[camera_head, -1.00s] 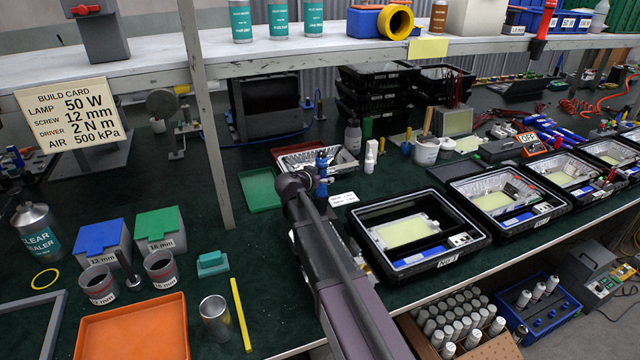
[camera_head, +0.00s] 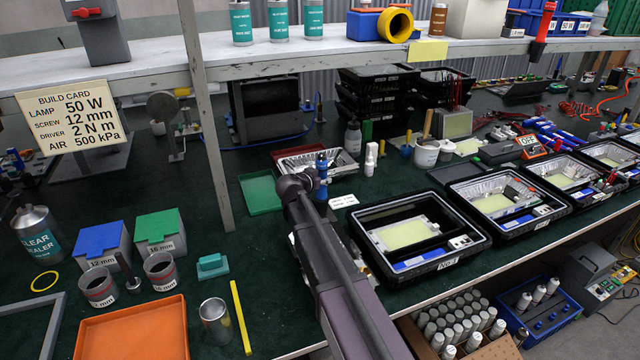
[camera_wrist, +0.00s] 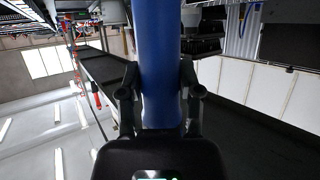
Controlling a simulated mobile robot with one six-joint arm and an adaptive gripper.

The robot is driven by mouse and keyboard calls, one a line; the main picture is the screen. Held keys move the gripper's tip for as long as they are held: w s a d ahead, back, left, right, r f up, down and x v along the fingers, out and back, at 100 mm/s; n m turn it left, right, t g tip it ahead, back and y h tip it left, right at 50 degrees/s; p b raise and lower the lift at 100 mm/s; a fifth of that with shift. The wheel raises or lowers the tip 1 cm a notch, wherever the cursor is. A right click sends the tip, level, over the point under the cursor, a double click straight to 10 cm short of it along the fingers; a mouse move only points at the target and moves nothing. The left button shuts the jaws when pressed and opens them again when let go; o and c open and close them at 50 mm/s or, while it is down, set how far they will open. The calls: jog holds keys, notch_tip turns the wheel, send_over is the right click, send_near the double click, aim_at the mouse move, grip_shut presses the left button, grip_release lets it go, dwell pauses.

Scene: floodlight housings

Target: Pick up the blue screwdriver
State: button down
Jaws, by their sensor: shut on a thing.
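A smooth blue shaft, which I take to be the blue screwdriver (camera_wrist: 160,55), fills the middle of the wrist view. My gripper (camera_wrist: 160,98) is shut on it, with one dark finger on each side. In the head view the blue screwdriver (camera_head: 322,166) stands roughly upright at the end of my arm, above the bench. My gripper (camera_head: 316,186) is partly hidden there by my own wrist. The screwdriver's tip cannot be made out.
A silver reflector (camera_head: 343,166) lies behind my gripper, with a green tray (camera_head: 262,192) to its left. The black housing marked NO 1 (camera_head: 440,262) is to the right. A shelf post (camera_head: 206,130) rises at the left.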

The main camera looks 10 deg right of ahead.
aim_at(321, 155)
jog(key=shift+r, duration=0.2)
notch_tip(321, 155, up, 10)
jog(key=p, duration=1)
jog(key=shift+f, duration=0.2)
jog(key=shift+a, duration=0.1)
dwell(1.3)
